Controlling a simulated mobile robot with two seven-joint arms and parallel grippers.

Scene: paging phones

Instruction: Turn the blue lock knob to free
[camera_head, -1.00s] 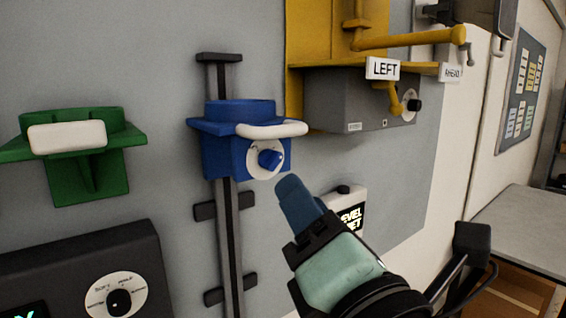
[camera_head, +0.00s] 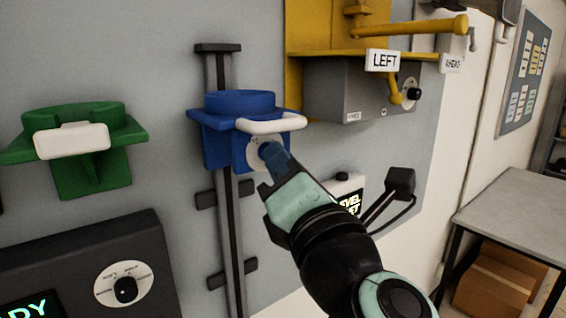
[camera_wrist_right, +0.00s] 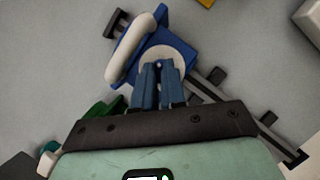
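The blue carriage (camera_head: 222,140) with a white bar handle (camera_head: 272,124) sits on a dark vertical rail on the grey wall panel. Its round white dial (camera_head: 255,155) is partly covered by my right gripper (camera_head: 272,153). The blue lock knob is mostly hidden behind the blue fingers, so its angle cannot be read. In the right wrist view, the two fingers (camera_wrist_right: 159,80) reach onto the white dial (camera_wrist_right: 170,54) at the knob, with a narrow gap between them. Whether they grip the knob is unclear. My left gripper is not in view.
A green bracket (camera_head: 88,175) with a white handle is at left, above a dark box with a dial (camera_head: 122,287). A table (camera_head: 510,205) stands at right.

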